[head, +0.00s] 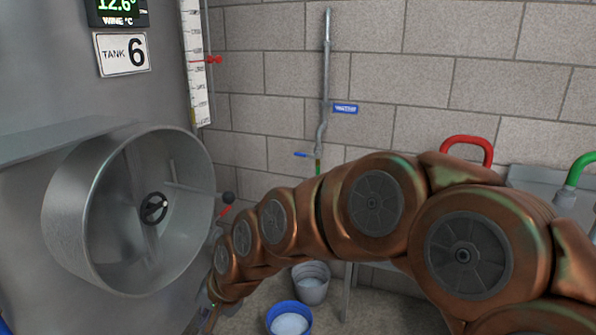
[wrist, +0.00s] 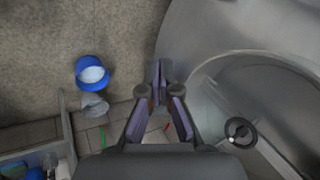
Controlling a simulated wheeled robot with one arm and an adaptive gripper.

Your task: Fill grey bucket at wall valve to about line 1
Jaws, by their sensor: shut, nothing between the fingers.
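The grey bucket (head: 311,291) stands on the floor near the wall, partly hidden behind the blue bucket (head: 290,325). Its inside looks pale; I cannot read any line marks. In the wrist view the grey bucket (wrist: 93,112) is at the left, just under the blue bucket (wrist: 92,62). My gripper (wrist: 160,72) is shut and empty, well to the side of both buckets, beside the tank.
A big steel tank (head: 60,100) with an open round hatch (head: 70,215) fills the left. A red-handled valve (head: 227,210) sits beside the hatch. A steel sink or bench (head: 520,178) with red and green pipes is at right. Floor around the buckets looks clear.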

